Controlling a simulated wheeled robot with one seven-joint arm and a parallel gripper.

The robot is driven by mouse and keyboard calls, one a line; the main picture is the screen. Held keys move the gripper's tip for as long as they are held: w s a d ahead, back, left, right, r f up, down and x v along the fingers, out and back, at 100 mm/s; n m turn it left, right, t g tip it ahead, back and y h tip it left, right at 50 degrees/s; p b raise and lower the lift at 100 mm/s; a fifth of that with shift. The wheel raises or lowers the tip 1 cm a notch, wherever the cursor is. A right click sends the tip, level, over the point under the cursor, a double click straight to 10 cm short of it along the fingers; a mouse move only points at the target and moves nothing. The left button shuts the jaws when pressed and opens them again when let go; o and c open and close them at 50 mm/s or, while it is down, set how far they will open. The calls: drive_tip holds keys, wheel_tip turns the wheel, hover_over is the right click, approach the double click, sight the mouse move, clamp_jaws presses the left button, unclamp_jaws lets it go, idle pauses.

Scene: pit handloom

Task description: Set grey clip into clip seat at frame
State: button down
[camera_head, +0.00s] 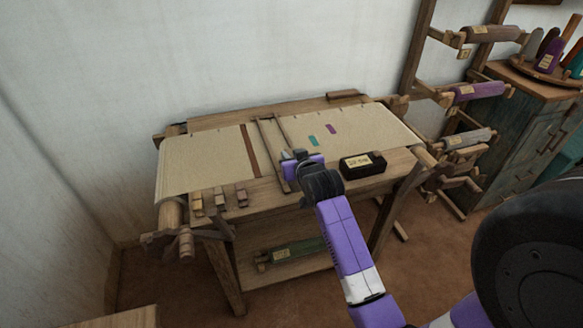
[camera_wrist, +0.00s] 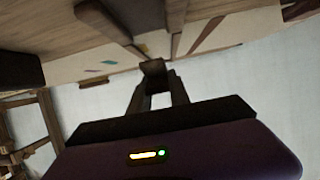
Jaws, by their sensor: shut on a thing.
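My gripper (camera_head: 290,160) is over the front part of the loom, beside the wooden frame (camera_head: 268,145) that crosses the cloth. In the wrist view my gripper (camera_wrist: 153,78) is shut on a small dull grey-brown block, seen as the grey clip (camera_wrist: 153,67), at its fingertips. The clip is hidden behind my wrist in the head view. A pale patch and dark wooden bars lie just beyond the clip in the wrist view. I cannot make out the clip seat, nor whether the clip touches the frame.
Three small labelled blocks (camera_head: 219,198) stand on the front left edge of the loom. A black labelled box (camera_head: 362,163) sits right of my gripper. A rack with wound rolls (camera_head: 480,91) and a cabinet (camera_head: 535,115) stand at right.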

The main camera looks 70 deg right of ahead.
drive_tip(key=shift+f, duration=2.2)
drive_tip(key=shift+f, duration=0.15)
drive_tip(key=c, duration=1.5)
unclamp_jaws()
